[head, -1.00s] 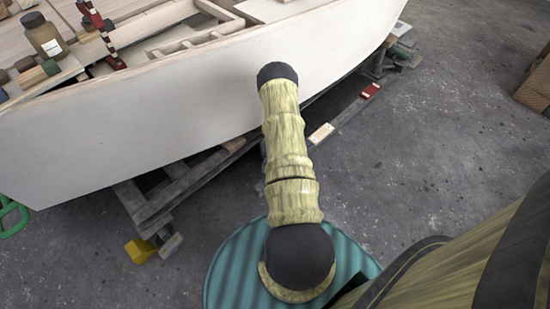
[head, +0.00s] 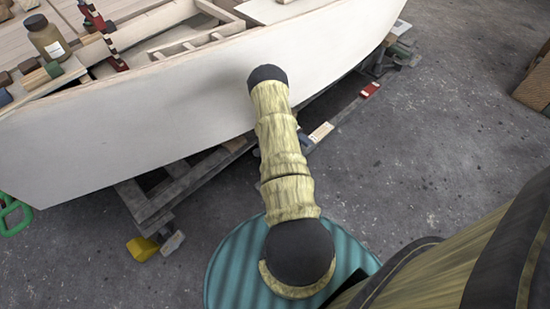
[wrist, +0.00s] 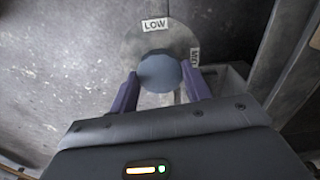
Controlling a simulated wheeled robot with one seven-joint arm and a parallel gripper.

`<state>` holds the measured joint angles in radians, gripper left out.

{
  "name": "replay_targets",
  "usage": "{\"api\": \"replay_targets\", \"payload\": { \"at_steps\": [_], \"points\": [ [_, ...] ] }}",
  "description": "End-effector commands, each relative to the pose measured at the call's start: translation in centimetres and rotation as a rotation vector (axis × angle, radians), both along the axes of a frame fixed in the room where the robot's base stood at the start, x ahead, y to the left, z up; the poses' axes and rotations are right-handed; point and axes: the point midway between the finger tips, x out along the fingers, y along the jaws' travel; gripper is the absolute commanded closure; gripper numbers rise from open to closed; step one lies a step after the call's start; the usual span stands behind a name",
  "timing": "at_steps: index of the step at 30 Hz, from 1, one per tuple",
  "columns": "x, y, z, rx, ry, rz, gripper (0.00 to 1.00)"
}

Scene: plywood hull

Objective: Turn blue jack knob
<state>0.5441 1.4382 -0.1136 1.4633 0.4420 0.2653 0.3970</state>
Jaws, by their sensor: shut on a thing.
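The blue jack knob (wrist: 159,73) shows in the wrist view as a round blue-grey disc. It sits in front of a pale round dial plate (wrist: 180,37) with a "LOW" label (wrist: 154,25) at its top and another label (wrist: 194,58), seen sideways, at its right. My gripper (wrist: 160,88) is shut on the knob, with one purple finger on each side of it. In the head view the knob and my gripper are hidden; my arm reaches down beside the hull.
The white plywood hull (head: 150,110) stands on a grey cradle (head: 150,205). A yellow block (head: 142,248) lies on the floor at the cradle's foot. A green object (head: 13,215) is at the far left.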

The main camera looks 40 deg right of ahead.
Motion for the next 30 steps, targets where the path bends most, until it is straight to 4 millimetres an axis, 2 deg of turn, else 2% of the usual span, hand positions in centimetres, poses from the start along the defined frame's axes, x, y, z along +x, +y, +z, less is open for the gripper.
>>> {"api": "replay_targets", "payload": {
  "at_steps": [9, 22, 23, 25, 26, 30],
  "points": [
    [-0.04, 0.11, -0.05, 0.002, 0.001, -0.113, 0.75],
    [-0.03, 0.12, -0.05, 0.003, 0.002, -0.126, 0.75],
    [-0.03, 0.12, -0.05, 0.003, 0.002, -0.126, 0.48],
    [-0.03, 0.11, -0.04, 0.002, 0.001, -0.126, 0.35],
    [-0.03, 0.1, -0.04, 0.002, 0.001, -0.125, 0.3],
    [-0.01, 0.06, -0.03, 0.001, 0.0, -0.124, 0.3]
  ]
}}
